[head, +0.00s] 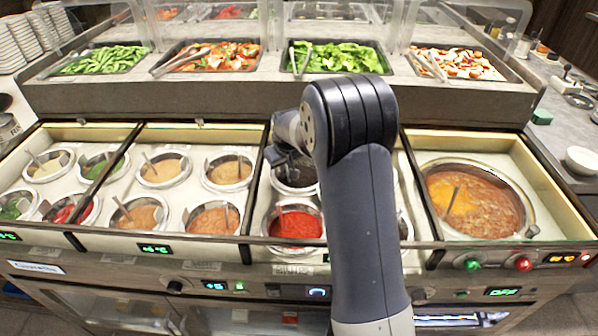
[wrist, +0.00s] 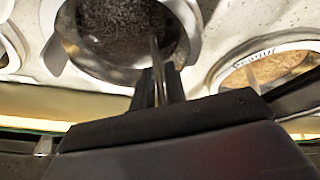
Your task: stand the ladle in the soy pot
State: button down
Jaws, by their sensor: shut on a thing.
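The soy pot (wrist: 110,35) is a round metal well with dark contents, at the top of the wrist view. In the head view the dark pot (head: 296,183) is partly hidden behind my arm and gripper. My gripper (wrist: 160,85) is shut on the thin metal handle of the ladle (wrist: 156,58). The handle stands between the fingertips, and its far end overlaps the pot's dark contents. I cannot tell whether the ladle's bowl touches the bottom. In the head view my gripper (head: 287,160) is over the dark pot.
A red sauce pot (head: 295,226) sits just in front of the dark pot. Several other sauce pots with ladles fill the wells to the left. A large soup pot (head: 475,200) is at right. Another pot with orange-brown contents (wrist: 270,72) shows at right in the wrist view.

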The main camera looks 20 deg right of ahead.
jog(key=shift+f, duration=0.15)
jog(key=c, duration=1.4)
grip_release()
jog(key=shift+o, duration=0.5)
jog(key=o, duration=0.5)
jog(key=shift+o, duration=0.2)
